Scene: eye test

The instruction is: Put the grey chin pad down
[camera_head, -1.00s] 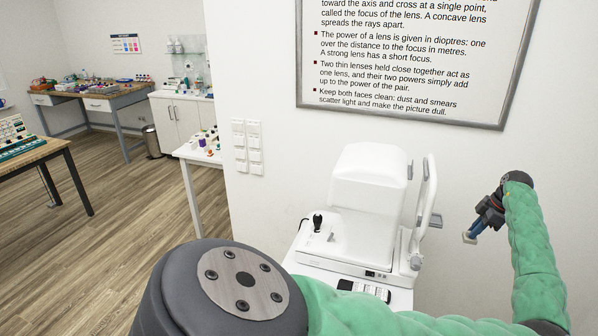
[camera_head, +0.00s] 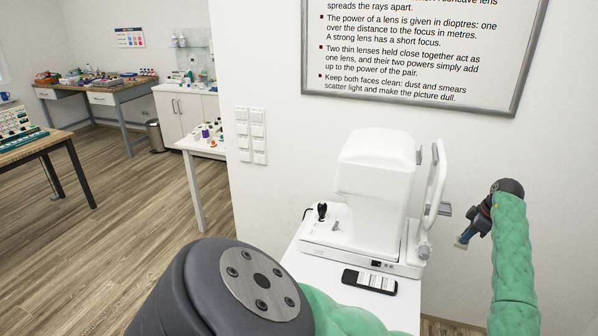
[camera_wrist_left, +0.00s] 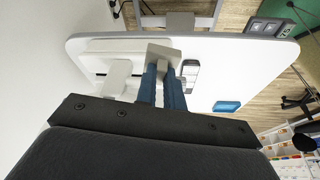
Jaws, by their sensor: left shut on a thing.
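My left gripper (camera_head: 463,239) is at the right of the head view, to the right of the white eye-test machine (camera_head: 375,185) and apart from it. In the left wrist view, the left gripper (camera_wrist_left: 162,88) is shut on the grey chin pad (camera_wrist_left: 164,52), a light grey block at the fingertips. The pad appears above the white table, near the white machine parts. In the head view the pad is hardly visible. A small grey bracket (camera_head: 445,209) sticks out from the machine's right side. My right gripper is not in view.
The machine stands on a white table (camera_head: 300,258) by the wall. In the left wrist view, a blue item (camera_wrist_left: 227,106) lies on clear tabletop.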

